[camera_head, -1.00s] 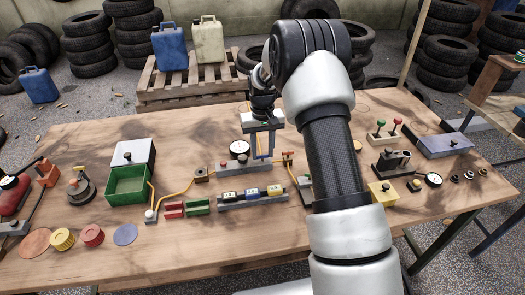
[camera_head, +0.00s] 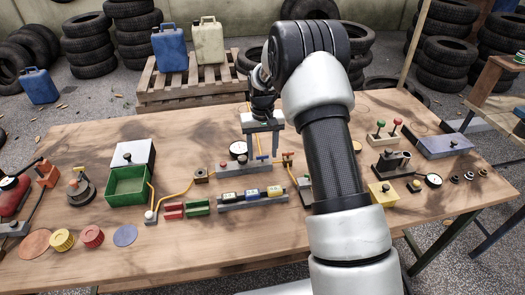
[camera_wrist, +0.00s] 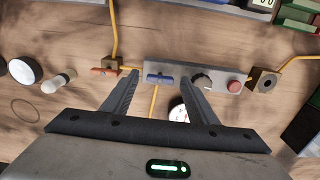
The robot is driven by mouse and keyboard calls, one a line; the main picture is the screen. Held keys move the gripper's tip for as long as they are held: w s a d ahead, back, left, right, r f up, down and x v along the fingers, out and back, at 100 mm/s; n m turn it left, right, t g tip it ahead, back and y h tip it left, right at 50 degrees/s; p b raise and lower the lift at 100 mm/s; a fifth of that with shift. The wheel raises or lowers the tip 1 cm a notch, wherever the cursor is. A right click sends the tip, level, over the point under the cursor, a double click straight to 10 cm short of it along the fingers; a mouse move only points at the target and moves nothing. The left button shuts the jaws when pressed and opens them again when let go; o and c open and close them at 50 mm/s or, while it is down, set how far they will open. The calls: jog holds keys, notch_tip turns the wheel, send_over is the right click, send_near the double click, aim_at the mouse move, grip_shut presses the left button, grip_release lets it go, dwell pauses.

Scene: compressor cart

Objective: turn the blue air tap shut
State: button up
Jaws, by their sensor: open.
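The blue air tap (camera_wrist: 159,80) has a small handle on the grey panel (camera_wrist: 218,75). In the wrist view the handle lies along the panel, crosswise to the yellow hose below it. My gripper (camera_wrist: 159,76) is open, with one finger on each side of the tap in this view. I see no contact with the tap, and the height gap is hard to judge. In the head view my gripper (camera_head: 263,154) hangs over the right part of the panel (camera_head: 226,167). The tap (camera_head: 262,158) is tiny there, between the fingers.
A black knob (camera_wrist: 201,82) and a red button (camera_wrist: 233,87) share the panel. An orange-handled tap (camera_wrist: 105,70) stands close beside it. A battery tray (camera_head: 252,198) lies in front.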

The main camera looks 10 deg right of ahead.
notch_tip(320, 180, up, 18)
jog(key=p, duration=0.1)
jog(key=shift+f, duration=0.25)
notch_tip(320, 180, up, 8)
jog(key=t+p, duration=0.1)
jog(key=p, duration=0.1)
send_over(263, 156)
jog(key=s, duration=0.4)
jog(key=s+r+t+p, duration=0.2)
jog(key=s+r+p, duration=0.1)
jog(key=s+r, duration=0.75)
jog(key=s+r+t+p, duration=0.1)
jog(key=s+t+p, duration=0.1)
jog(key=s, duration=1.7)
jog(key=shift+s+t+p, duration=0.25)
jog(key=shift+t+p, duration=0.05)
jog(key=shift+p, duration=0.45)
jog(key=shift+a+r, duration=0.1)
